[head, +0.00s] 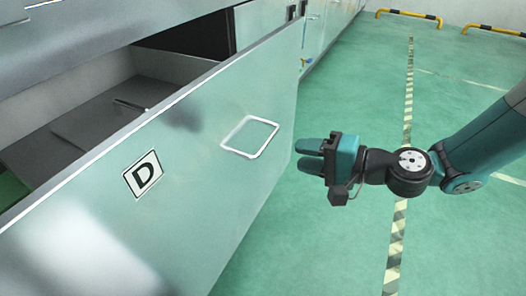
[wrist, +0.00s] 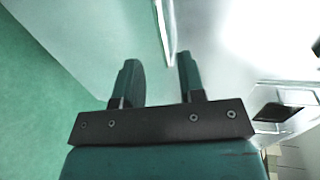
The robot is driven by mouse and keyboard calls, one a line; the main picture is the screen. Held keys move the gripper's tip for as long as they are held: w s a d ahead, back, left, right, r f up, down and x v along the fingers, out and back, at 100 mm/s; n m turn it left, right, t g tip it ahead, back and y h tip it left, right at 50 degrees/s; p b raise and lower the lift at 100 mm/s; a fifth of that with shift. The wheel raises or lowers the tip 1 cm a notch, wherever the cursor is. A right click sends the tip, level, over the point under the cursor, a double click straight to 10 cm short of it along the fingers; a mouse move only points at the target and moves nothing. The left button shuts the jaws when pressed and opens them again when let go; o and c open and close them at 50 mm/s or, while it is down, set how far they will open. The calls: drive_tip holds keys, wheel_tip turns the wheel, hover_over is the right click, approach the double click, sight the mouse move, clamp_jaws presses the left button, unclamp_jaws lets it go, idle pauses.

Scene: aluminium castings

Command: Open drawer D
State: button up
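Drawer D (head: 100,235) is a large metal drawer, pulled out from its cabinet, with its inside showing behind the front panel. A black-framed label (head: 143,174) with the letter D is on its front. A light rectangular loop handle (head: 250,137) sits to the right of the label. My gripper (head: 300,154) is just right of the handle in the head view, its fingers pointing left. In the wrist view the gripper (wrist: 158,80) has its fingers apart with a gap between them. The handle bar (wrist: 166,30) shows just beyond the fingertips, and the fingers appear not to be closed on it.
The cabinet row (head: 325,30) runs back behind the drawer. Green floor with a striped line (head: 400,225) lies open to the right. Yellow-black barriers (head: 408,16) stand far off at the wall.

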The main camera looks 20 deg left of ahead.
sight(263, 146)
drive_tip(key=b+x, duration=0.2)
drive_tip(key=x, duration=0.8)
drive_tip(key=shift+s+a+f, duration=0.1)
drive_tip(key=shift+c, duration=0.3)
clamp_jaws()
